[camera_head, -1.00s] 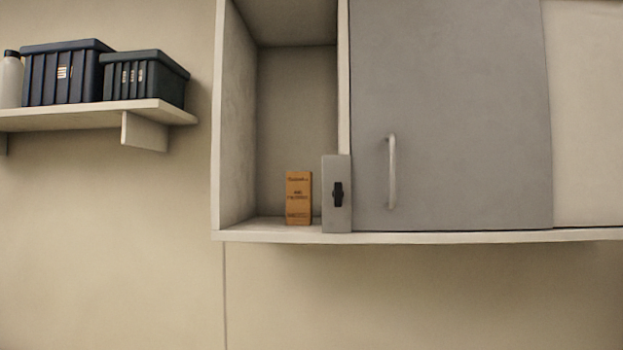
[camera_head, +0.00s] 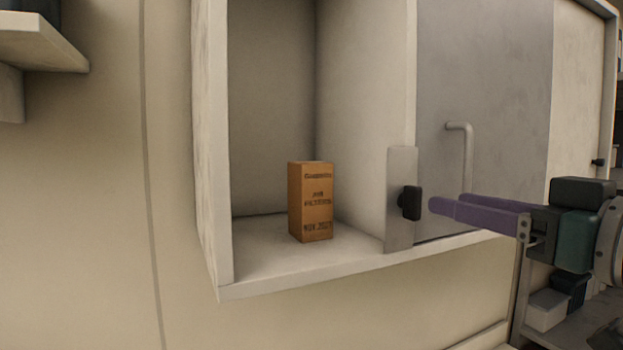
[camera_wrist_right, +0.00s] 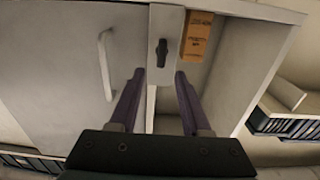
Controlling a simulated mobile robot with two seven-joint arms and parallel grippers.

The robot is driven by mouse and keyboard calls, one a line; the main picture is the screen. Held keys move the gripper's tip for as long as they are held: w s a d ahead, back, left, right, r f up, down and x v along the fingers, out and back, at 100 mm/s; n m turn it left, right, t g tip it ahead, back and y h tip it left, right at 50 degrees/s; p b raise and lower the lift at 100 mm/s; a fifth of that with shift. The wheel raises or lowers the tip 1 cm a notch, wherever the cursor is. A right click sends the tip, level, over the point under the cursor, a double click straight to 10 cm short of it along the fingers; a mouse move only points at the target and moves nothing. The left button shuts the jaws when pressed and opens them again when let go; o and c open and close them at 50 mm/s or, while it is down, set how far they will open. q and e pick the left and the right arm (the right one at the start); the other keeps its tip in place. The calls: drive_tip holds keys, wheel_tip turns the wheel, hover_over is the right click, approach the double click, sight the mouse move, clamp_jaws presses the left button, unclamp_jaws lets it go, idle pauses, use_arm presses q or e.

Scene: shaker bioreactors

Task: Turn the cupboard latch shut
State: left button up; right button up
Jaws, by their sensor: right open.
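The black latch knob (camera_head: 411,202) sits on a grey metal plate (camera_head: 400,165) at the front edge of the cupboard's divider, beside the grey door (camera_head: 480,95). In the right wrist view the knob (camera_wrist_right: 162,52) stands upright, its long side vertical. My right gripper (camera_head: 436,206) has purple fingers and comes in from the right, its tips close to the knob but seemingly apart from it. In the right wrist view the fingers (camera_wrist_right: 159,75) are spread, with nothing between them, and the knob lies just beyond the tips. My left gripper is not in view.
A brown box (camera_head: 311,202) stands in the open compartment left of the latch. The door handle (camera_head: 467,155) juts out near my right gripper. A wall shelf (camera_head: 40,42) is at the upper left. The wall below the cupboard is clear.

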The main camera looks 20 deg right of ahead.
sight(419, 196)
drive_tip(key=w, duration=0.1)
drive_tip(key=w+p, duration=0.1)
drive_tip(key=w, duration=0.1)
drive_tip(key=w+p, duration=0.1)
drive_tip(key=w, duration=0.1)
drive_tip(key=shift+w+a+r, duration=0.15)
drive_tip(key=shift+w+a, duration=0.05)
drive_tip(key=shift+a, duration=0.05)
drive_tip(key=shift+w, duration=0.4)
drive_tip(key=shift+a, duration=0.1)
clamp_jaws()
